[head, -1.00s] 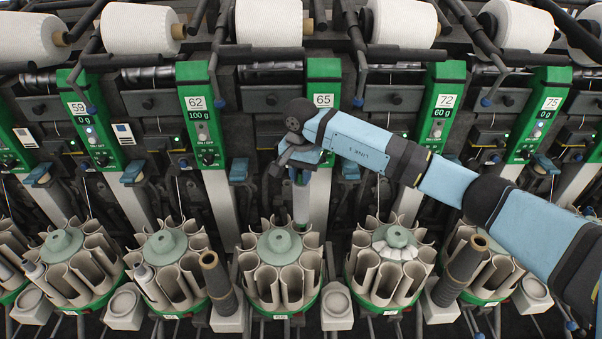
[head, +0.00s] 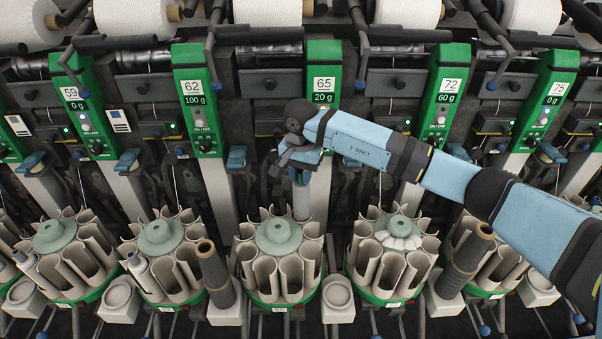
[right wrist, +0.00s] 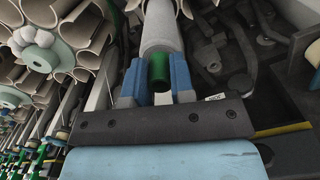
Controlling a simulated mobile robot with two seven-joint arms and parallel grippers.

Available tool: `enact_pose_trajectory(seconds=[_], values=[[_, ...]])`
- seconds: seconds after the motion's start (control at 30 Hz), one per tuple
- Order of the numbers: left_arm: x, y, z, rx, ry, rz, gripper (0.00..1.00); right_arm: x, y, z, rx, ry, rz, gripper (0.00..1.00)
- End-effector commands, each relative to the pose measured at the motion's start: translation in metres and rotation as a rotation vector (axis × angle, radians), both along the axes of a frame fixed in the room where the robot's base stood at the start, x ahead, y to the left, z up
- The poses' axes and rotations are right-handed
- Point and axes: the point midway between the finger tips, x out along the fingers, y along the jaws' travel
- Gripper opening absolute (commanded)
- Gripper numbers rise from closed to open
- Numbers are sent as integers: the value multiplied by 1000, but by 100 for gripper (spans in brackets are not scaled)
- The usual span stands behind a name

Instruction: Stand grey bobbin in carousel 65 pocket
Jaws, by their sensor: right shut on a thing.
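The grey bobbin (head: 301,202) is upright in my right gripper (head: 301,178), behind the hub of the carousel 65. In the right wrist view the bobbin (right wrist: 161,28) is a pale grey tube with a green end (right wrist: 160,68) between the two blue fingers (right wrist: 158,85). The carousel 65 (head: 278,297) stands below the green 65 panel (head: 323,100), with a ring of beige pockets around a grey-green hub. The bobbin's lower end meets the back rim of the carousel in the head view; I cannot tell whether it is inside a pocket. My left gripper is not in view.
Similar carousels stand close on both sides, at the left (head: 163,285) and right (head: 390,290). Dark tubes stand upright beside them (head: 214,275) (head: 466,262). The machine's panels and levers lie close behind my gripper. My right arm crosses from the right.

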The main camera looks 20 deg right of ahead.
Motion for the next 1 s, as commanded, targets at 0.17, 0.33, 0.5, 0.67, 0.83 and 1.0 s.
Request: enact_pose_trajectory(seconds=[0.17,0.33,0.5,0.67,0.83,1.0], values=[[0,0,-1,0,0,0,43,0,0,-1,1,-1,0,4],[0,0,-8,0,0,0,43,0,0,-9,-1,-1,0,4],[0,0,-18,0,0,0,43,0,0,-19,0,-1,0,4],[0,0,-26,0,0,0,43,0,0,-29,1,-1,0,4],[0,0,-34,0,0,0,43,1,1,-39,1,-1,0,4],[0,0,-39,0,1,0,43,1,1,-45,1,-1,0,4]])
